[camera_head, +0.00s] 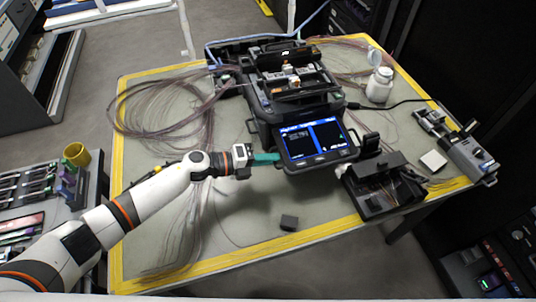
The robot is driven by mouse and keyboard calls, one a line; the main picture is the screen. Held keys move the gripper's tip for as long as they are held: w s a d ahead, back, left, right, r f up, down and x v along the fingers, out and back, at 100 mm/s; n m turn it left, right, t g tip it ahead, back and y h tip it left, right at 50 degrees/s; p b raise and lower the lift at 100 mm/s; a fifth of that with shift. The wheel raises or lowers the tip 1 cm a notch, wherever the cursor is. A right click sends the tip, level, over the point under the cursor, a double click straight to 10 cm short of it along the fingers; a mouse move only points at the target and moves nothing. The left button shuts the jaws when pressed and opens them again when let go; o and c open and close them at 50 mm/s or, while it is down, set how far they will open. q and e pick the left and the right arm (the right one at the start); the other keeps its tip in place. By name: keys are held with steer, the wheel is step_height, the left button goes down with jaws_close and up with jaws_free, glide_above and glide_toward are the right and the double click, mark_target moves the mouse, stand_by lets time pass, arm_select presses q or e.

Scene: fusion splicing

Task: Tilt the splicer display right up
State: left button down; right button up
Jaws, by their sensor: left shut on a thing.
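The fusion splicer (290,80) stands on the table's far middle. Its display (317,142), with a lit blue screen, is at the splicer's front and sticks out toward me, tilted with its face upward. My left gripper (268,159) reaches in from the left and is shut on the left edge of the display. The teal fingertips meet the display frame; their exact grip on the edge is too small to see. My right gripper is not in view.
The table (160,240) has a yellow-taped border. Loose fibre coils (165,110) lie left of the splicer. A black device (383,187) stands close to the display's right. A white bottle (379,85) stands behind right.

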arm_select(q)
steer(key=shift+r, duration=0.15)
steer(key=c, duration=1.6)
jaws_free()
steer(key=shift+o, duration=0.2)
steer(key=shift+a, duration=0.1)
steer(key=b+v, duration=0.2)
steer(key=v, duration=1)
